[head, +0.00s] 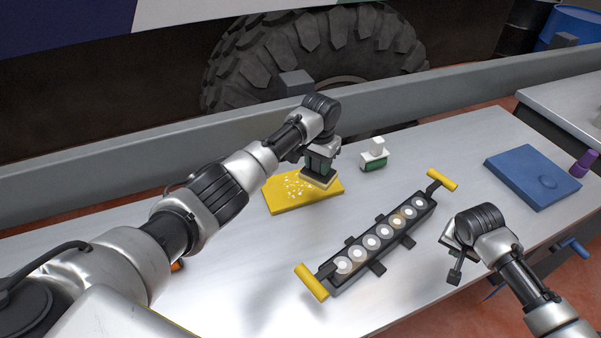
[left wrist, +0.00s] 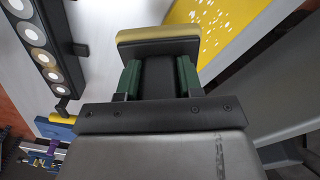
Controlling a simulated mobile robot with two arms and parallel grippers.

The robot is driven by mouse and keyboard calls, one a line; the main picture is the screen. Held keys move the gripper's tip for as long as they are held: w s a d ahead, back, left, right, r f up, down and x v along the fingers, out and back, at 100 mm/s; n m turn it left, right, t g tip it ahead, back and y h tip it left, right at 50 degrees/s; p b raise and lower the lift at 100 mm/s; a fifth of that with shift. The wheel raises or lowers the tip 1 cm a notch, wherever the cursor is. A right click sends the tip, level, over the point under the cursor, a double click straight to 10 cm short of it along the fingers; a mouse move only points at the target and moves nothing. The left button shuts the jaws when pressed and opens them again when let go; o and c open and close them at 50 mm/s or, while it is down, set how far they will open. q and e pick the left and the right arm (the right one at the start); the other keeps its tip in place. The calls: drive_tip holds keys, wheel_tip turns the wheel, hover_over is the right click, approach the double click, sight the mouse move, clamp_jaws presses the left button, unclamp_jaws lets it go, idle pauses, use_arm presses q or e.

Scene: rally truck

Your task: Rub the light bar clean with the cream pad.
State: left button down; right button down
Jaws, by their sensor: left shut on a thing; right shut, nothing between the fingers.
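The light bar (head: 378,240) is a black bar with a row of round white lamps and a yellow handle at each end. Brownish smears show on some lamps. It lies slantwise mid-table, and part of it shows in the left wrist view (left wrist: 62,45). My left gripper (head: 319,168) is shut on the cream pad (head: 318,181), beyond the bar. The pad also shows between the green fingers in the left wrist view (left wrist: 158,36). It is at or just above the right part of a yellow mat; contact is unclear. My right gripper (head: 455,266) is shut and empty, right of the bar.
The yellow mat (head: 283,202) has white specks on it. A small white and green block (head: 373,158) stands right of it. A blue mat (head: 530,178) and a purple item (head: 584,163) are at the right. A grey rail (head: 150,147) runs behind the table.

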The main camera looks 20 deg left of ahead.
use_arm(q)
drive_tip(key=d+n, duration=0.1)
drive_tip(key=d, duration=0.9)
use_arm(e)
drive_tip(key=shift+d, duration=0.1)
use_arm(q)
wheel_tip(320, 180, up, 2)
drive_tip(key=n, duration=0.1)
hover_over(392, 227)
drive_tip(key=shift+w+f, duration=0.15)
drive_tip(key=shift+f, duration=2.7)
drive_tip(key=shift+f, duration=0.2)
